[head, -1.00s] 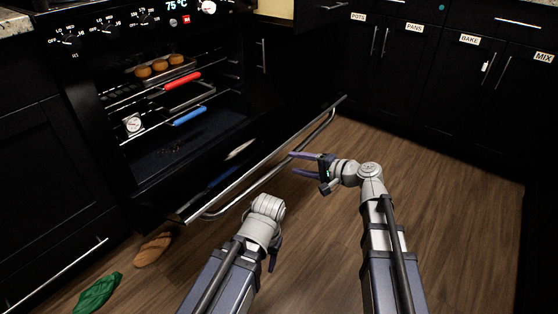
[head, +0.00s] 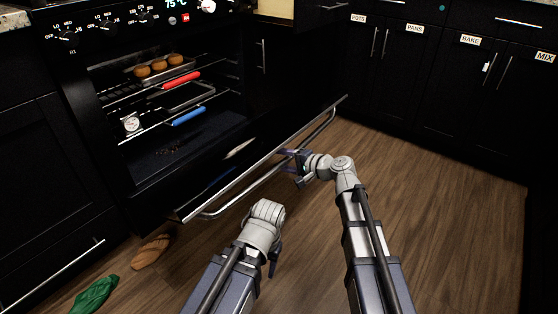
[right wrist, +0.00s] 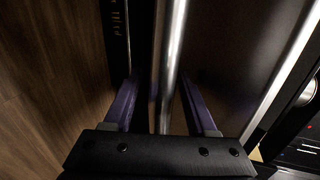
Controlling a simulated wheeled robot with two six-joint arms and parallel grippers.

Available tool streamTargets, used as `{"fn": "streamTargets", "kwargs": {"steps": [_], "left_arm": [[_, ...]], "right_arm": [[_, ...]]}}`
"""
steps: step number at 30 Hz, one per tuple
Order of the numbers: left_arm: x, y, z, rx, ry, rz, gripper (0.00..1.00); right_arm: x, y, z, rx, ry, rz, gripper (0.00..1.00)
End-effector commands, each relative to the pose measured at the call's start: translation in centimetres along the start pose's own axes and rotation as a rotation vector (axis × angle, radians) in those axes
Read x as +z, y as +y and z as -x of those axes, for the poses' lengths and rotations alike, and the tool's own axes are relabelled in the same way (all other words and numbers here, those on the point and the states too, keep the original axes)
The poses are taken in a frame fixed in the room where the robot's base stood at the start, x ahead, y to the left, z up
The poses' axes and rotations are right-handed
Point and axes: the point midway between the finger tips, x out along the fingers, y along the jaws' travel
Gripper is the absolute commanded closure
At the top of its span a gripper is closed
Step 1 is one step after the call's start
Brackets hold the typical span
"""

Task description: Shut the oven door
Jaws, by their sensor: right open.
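The black oven door (head: 205,190) hangs open and tilted down in the head view, its edge slanting from lower left to upper right. Its silver handle bar (head: 240,196) runs along the outer side. My right gripper (head: 287,154) is at the bar, right of its middle. In the right wrist view its two purple fingers (right wrist: 160,105) stand apart, with a silver bar (right wrist: 169,60) between them; contact cannot be told. My left gripper (head: 274,258) is below the handle, apart from it, mostly hidden behind its own wrist; its fingers cannot be made out.
Inside the oven (head: 175,130) are racks, a tray of several brown round items (head: 159,66), a red bar (head: 182,80), a blue bar (head: 188,116) and a dial (head: 131,124). A brown item (head: 151,251) and a green cloth (head: 95,294) lie on the floor. Floor at right is clear.

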Motion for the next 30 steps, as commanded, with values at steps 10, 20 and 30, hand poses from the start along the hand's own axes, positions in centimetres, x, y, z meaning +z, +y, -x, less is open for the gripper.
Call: {"fn": "streamTargets", "kwargs": {"steps": [10,20,30], "left_arm": [[0.00,0.00,0.01,0.000,0.000,0.000,0.43],[0.00,0.00,0.01,0.000,0.000,0.000,0.43],[0.00,0.00,0.01,0.000,0.000,0.000,0.43]], "right_arm": [[-0.01,0.00,0.04,0.000,0.000,0.000,0.73],[-0.02,0.01,0.04,0.000,0.000,0.000,1.00],[-0.02,0.01,0.04,0.000,0.000,0.000,1.00]]}}
